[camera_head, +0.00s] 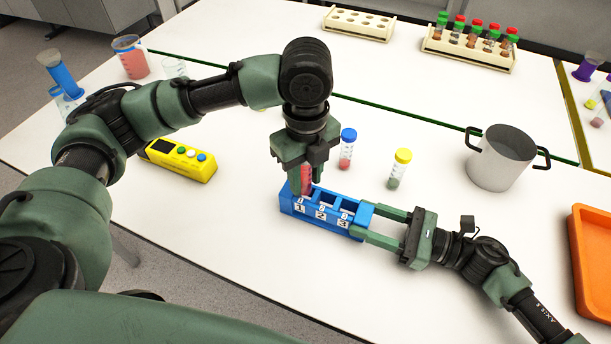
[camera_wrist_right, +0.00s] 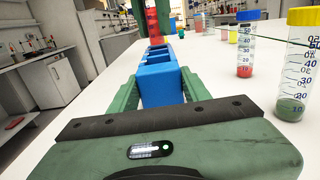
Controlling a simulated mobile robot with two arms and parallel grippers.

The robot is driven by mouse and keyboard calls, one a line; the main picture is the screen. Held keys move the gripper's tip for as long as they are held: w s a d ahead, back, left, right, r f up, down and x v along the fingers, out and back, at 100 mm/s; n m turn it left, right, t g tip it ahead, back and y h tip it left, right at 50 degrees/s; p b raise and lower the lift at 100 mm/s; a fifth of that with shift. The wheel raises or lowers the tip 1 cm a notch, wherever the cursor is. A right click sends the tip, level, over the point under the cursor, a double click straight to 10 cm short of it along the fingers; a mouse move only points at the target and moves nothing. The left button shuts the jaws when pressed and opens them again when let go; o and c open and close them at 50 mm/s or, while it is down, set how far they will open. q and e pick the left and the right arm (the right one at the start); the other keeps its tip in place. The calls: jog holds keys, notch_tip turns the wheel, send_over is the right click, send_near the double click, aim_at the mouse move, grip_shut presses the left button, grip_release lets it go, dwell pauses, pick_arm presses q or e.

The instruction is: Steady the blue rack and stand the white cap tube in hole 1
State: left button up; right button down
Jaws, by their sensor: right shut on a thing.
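The blue rack (camera_head: 328,222) stands on the white table, with holes labelled 1, 2 and 3 from left to right. My right gripper (camera_head: 366,226) is shut on the rack's right end, with a finger on each side; the rack also shows between its fingers in the right wrist view (camera_wrist_right: 160,84). My left gripper (camera_head: 305,172) points down over hole 1, shut on a tube with red contents (camera_head: 306,184). Its cap is hidden by the gripper. The tube is upright, its lower end at hole 1; how deep it sits cannot be told. Holes 2 and 3 look empty.
A blue-capped tube (camera_head: 347,150) and a yellow-capped tube (camera_head: 399,168) stand behind the rack. A pot (camera_head: 501,160) and an orange tray (camera_head: 592,262) are to the right. A yellow device with buttons (camera_head: 178,160) lies left. Two cream racks (camera_head: 359,26) (camera_head: 467,52) stand at the back.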

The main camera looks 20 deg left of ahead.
pick_arm(q)
jog(key=o, duration=0.4)
jog(key=shift+o, duration=0.2)
notch_tip(320, 180, up, 12)
jog(key=shift+r, duration=0.1)
